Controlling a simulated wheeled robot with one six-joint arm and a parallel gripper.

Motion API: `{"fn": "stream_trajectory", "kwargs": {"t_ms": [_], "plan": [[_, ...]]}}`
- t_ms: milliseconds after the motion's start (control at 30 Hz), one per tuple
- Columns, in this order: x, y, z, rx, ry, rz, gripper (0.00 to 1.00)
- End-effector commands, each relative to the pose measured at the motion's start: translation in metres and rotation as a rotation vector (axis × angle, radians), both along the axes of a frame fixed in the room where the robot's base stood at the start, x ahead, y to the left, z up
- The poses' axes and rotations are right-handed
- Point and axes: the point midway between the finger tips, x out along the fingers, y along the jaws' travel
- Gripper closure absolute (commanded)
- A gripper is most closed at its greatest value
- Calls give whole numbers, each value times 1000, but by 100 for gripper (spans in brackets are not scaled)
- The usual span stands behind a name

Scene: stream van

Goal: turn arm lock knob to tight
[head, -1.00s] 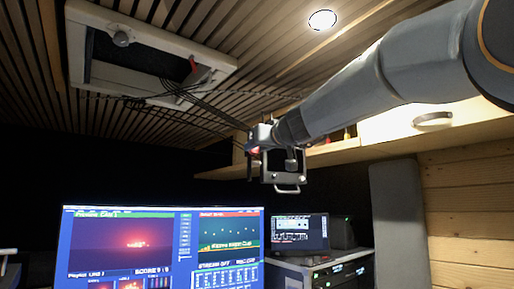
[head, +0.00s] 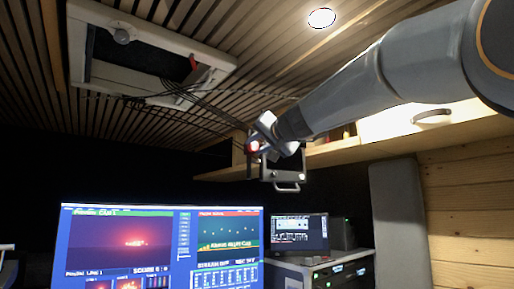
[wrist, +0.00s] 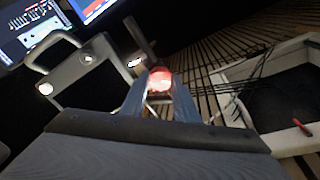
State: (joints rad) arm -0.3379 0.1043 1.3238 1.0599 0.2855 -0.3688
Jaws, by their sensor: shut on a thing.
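The arm lock knob is a round red knob (head: 254,147), at the end of my arm in the head view. In the wrist view the red knob (wrist: 160,78) sits between my two fingertips, bright and partly washed out. My gripper (wrist: 158,95) is shut on it, with a finger on each side. In the head view my gripper (head: 263,138) is tilted and partly hides the knob. A dark bracket with a metal handle (head: 287,187) hangs just below it. Any tight or loose marks on the knob are not readable.
A white-framed roof hatch (head: 150,45) with dark cables is at upper left, and it also shows in the wrist view (wrist: 225,85). A wooden shelf (head: 385,142) runs behind my arm. A large monitor (head: 160,245) and a smaller screen (head: 299,232) stand below.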

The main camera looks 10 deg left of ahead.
Motion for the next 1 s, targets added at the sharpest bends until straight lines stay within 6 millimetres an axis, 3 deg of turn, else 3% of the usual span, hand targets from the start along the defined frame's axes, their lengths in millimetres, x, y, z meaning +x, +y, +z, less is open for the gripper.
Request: {"fn": "stream_trajectory", "kwargs": {"t_ms": [600, 1000], "plan": [[0, -1, -1, 480, 319, 0, 95], [1, -1, -3, 695, 461, 0, 95]]}}
